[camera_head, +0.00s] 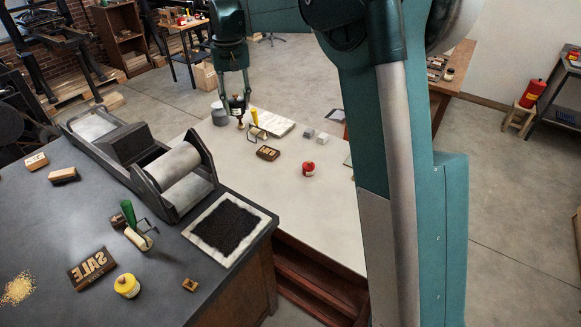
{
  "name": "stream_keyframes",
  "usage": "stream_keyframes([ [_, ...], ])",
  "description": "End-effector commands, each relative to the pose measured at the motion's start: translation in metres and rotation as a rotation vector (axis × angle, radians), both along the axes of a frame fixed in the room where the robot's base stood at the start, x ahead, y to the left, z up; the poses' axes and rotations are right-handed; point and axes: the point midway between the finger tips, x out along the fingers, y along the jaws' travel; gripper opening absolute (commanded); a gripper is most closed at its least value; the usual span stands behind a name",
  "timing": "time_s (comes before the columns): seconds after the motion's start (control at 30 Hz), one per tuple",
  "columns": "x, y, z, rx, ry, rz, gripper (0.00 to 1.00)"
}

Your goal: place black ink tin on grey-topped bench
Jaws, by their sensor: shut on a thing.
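My gripper (235,94) hangs at the top centre, over the far end of the pale-topped bench. I cannot tell whether the tin touches the surface below. The grey-topped bench (60,223) fills the left foreground, nearer the camera than my gripper, with a dark grey top.
The pale-topped bench (240,165) holds a red tin (309,169) and a grey pot (220,114).

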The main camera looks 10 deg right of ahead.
Motion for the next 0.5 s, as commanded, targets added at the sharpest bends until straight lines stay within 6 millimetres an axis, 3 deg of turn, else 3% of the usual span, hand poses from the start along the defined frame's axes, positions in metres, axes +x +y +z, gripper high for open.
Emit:
stream_keyframes([
  [0.03, 0.002, -0.019, -0.001, 0.000, 0.000, -0.028, 0.16],
  [0.2, 0.007, -0.069, -0.001, 0.000, 0.000, -0.111, 0.16],
  [0.5, 0.007, -0.130, -0.002, 0.000, 0.000, -0.212, 0.16],
])
